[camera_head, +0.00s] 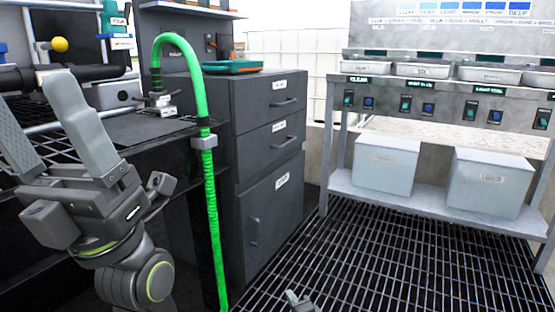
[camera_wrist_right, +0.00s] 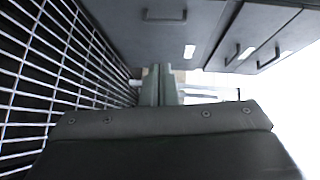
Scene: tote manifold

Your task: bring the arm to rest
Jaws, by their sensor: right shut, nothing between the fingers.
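My right gripper (camera_head: 299,300) shows only as small grey fingertips at the bottom edge of the head view, over the dark floor grating. In the right wrist view its two fingers (camera_wrist_right: 159,84) are side by side, shut and empty. The rest of the right arm is out of the head view. My left gripper (camera_head: 32,95) is large at the left of the head view, pointing up in front of the dark bench. Its two fingers are spread apart with nothing between them.
A green hose (camera_head: 208,215) arches down beside the grey drawer cabinet (camera_head: 254,165). A metal rack at right bears trays (camera_head: 361,71) and two lidded bins (camera_head: 385,165) (camera_head: 490,183). The floor grating (camera_head: 370,260) between is clear. The wrist view shows drawer handles (camera_wrist_right: 165,16) above and grating (camera_wrist_right: 55,60) at left.

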